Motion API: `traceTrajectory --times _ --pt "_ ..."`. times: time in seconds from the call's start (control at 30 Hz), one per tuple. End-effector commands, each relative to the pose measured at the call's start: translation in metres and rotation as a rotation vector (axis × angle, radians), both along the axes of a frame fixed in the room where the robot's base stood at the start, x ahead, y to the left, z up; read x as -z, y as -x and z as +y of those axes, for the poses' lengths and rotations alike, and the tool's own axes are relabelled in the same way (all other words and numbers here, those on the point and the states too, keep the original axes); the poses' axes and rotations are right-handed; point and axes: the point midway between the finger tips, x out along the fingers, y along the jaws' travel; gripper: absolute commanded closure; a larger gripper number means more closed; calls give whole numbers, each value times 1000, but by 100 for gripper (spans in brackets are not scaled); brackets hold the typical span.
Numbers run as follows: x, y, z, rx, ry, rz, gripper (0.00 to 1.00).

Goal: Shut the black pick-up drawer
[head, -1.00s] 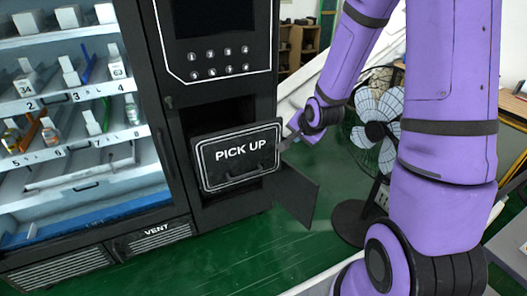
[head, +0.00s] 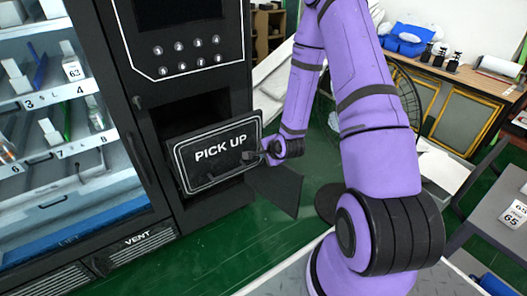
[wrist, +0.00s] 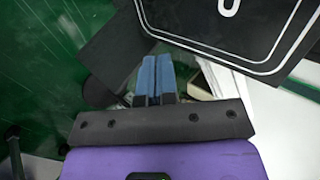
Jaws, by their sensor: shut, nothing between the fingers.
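The black pick-up drawer (head: 190,160) has a front panel with a white outline and "PICK UP" lettering. It stands out from the dark opening in the vending machine, with a gap above it, so it is open. Its outlined corner also shows at the top right of the wrist view (wrist: 190,22). My gripper (head: 252,156) is at the right part of the panel, its fingers overlapping the panel in the head view. In the wrist view my blue fingers (wrist: 157,60) are together and empty, just below the panel's edge. I cannot tell whether they touch it.
A black flap (head: 276,190) hangs out below the drawer's right side. The vending machine (head: 232,75) has lit glass shelves on its left. A fan (head: 408,95) stands behind my arm. The green floor (head: 225,235) in front is clear.

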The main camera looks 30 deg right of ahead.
Motion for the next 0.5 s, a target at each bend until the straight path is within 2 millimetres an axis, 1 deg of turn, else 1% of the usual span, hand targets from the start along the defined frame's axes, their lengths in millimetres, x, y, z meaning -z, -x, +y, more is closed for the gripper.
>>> traceTrajectory --times 0.03,0.1,0.37,0.4,0.5 --pt "8 -7 1 -2 -1 2 100" --pt "17 -17 1 -1 0 2 100" --pt "49 -52 1 -3 2 1 100" --pt "47 -59 0 -3 3 -1 100" --pt "46 -73 1 -2 2 -1 100"
